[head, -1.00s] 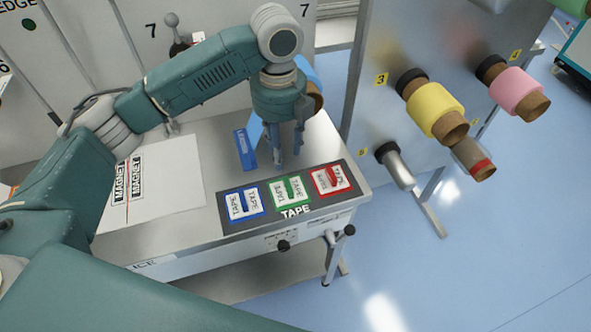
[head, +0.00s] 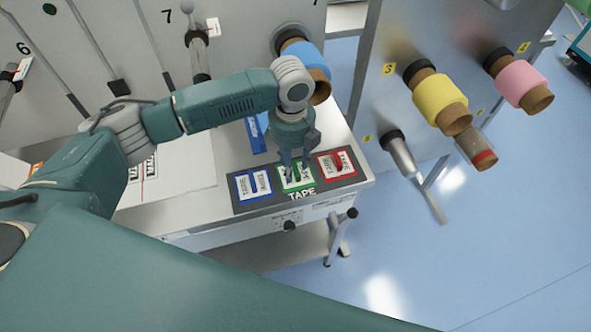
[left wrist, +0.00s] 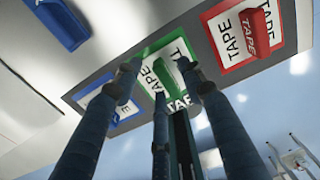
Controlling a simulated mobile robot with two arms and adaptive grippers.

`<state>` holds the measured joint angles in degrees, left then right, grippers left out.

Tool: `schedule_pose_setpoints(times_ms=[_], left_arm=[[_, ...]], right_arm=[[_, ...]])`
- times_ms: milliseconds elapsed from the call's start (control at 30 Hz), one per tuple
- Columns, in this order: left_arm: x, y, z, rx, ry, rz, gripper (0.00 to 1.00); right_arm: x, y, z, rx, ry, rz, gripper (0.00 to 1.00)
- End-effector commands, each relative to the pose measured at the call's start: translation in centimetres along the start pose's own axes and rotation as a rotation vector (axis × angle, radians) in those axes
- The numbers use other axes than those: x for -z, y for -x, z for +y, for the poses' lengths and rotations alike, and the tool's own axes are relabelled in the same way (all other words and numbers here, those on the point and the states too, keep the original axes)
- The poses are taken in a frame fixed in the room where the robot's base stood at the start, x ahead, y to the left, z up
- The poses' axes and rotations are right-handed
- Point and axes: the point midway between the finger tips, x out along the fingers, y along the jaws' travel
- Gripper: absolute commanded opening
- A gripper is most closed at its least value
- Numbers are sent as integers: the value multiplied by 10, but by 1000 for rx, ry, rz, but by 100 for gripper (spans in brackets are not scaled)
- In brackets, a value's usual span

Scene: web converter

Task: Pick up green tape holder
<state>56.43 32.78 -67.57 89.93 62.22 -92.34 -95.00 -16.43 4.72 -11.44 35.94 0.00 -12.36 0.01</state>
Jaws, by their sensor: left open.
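The green tape holder (head: 296,174) sits in the middle place of the dark tape tray (head: 322,185), between a blue holder (head: 254,184) and a red one (head: 337,162). My left gripper (head: 294,164) is open, pointing down over the green holder and partly hiding it. In the left wrist view, the fingers (left wrist: 160,82) spread around the green holder (left wrist: 163,72); I cannot tell whether they touch it. The red holder (left wrist: 258,35) shows at right and the blue holder (left wrist: 112,103) is partly hidden behind a finger. My right gripper is not in view.
A blue block (head: 256,135) lies on the table behind the tray. The tray lies near the table's front right corner.

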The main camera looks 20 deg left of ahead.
Motion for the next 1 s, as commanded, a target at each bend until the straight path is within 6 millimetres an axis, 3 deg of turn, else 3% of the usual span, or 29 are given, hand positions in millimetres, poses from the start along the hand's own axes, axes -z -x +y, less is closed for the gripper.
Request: schedule_pose_setpoints(times_ms=[133, 333, 767, 1000], left_arm=[[0, 0, 0, 0, 0, 0, 39], [0, 0, 0, 0, 0, 0, 0], [0, 5, -1, 2, 0, -1, 0], [-1, 36, -2, 5, -2, -4, 0]], right_arm=[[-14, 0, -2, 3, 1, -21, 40], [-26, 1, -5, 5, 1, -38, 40], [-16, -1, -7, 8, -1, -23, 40], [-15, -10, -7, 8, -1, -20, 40]])
